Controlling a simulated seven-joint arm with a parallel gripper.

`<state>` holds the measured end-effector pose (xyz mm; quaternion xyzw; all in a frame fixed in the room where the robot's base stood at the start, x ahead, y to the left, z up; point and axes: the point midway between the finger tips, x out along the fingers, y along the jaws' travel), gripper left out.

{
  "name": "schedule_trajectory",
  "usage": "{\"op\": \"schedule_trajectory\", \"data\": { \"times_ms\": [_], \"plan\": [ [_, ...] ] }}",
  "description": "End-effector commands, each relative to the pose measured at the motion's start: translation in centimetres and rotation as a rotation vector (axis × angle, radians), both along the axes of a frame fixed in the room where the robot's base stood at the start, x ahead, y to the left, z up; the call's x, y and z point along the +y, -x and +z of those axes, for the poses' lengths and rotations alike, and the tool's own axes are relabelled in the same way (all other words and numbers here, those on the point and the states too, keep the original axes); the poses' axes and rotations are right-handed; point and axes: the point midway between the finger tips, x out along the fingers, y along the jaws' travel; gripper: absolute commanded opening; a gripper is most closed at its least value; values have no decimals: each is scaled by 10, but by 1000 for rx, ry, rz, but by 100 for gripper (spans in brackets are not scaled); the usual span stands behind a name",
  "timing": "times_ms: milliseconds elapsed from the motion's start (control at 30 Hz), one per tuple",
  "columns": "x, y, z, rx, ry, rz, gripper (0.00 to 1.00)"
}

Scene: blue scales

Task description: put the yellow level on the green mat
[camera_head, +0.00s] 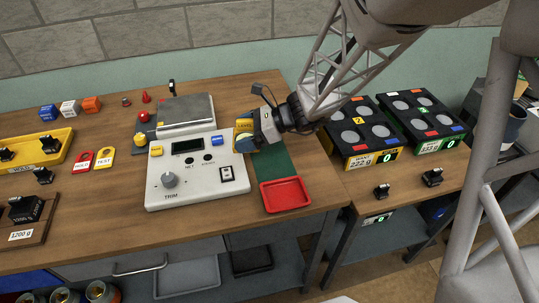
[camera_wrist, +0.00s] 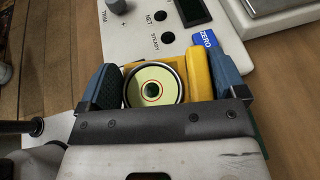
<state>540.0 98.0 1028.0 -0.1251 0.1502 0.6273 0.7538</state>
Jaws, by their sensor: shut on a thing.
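The yellow level (camera_head: 243,124) is between the blue fingers of my gripper (camera_head: 245,138), over the right edge of the white scale panel. In the wrist view my gripper (camera_wrist: 165,82) is shut on the yellow level (camera_wrist: 200,75), whose round bubble vial with a dark ring faces the camera. The green mat (camera_head: 277,164) lies on the bench just right of the panel, below and right of the gripper. The gripper and wrist hide part of the mat. I cannot tell the exact gap between the level and the panel.
The white scale panel (camera_head: 196,188) with knob and buttons stands left of the mat, with a grey weighing plate (camera_head: 186,112) behind. A red tray (camera_head: 285,195) is at the mat's front end. Black weight boxes (camera_head: 361,132) stand right. A yellow tray (camera_head: 40,150) is far left.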

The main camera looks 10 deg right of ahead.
Motion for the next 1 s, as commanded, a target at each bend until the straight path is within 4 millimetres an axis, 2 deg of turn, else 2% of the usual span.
{"op": "schedule_trajectory", "data": {
  "times_ms": [100, 300, 600, 800, 1000],
  "plan": [
    [-19, 19, -6, -1, 0, -39, 65],
    [-44, 50, -18, 1, 0, -97, 65],
    [-70, 94, -33, 0, 0, -175, 65],
    [-77, 110, -39, 0, 0, -204, 65],
    [-79, 115, -41, 0, -1, -211, 65]
  ]
}}
